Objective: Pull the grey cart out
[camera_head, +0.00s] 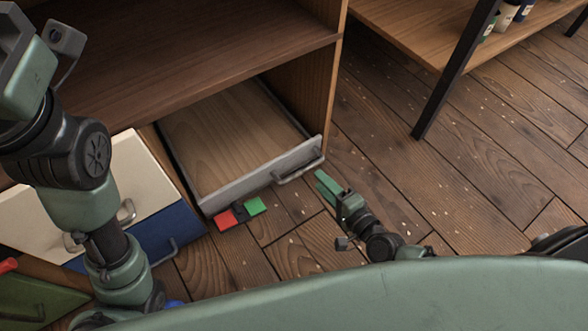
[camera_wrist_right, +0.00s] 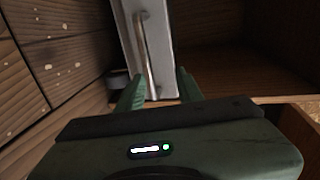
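The grey cart (camera_head: 262,176) looks like a low, drawer-like box with a grey front and a wooden inside. It stands partly out from under the brown cabinet. Its bar handle (camera_head: 299,174) is on the right part of the front; the handle also shows in the right wrist view (camera_wrist_right: 147,50). My right gripper (camera_head: 326,183) is low over the floor, just right of the handle. In the right wrist view its two green fingers (camera_wrist_right: 158,88) are apart, with the handle ahead between them. I see no contact. My left arm comes in at the left; its fingers cannot be made out.
A cream drawer (camera_head: 133,168) and a blue drawer (camera_head: 168,232) are left of the cart. A red square (camera_head: 225,219) and a green square (camera_head: 253,206) lie before its front. A shelf with a black leg (camera_head: 440,95) stands at upper right. Plank floor (camera_head: 400,180) is open at right.

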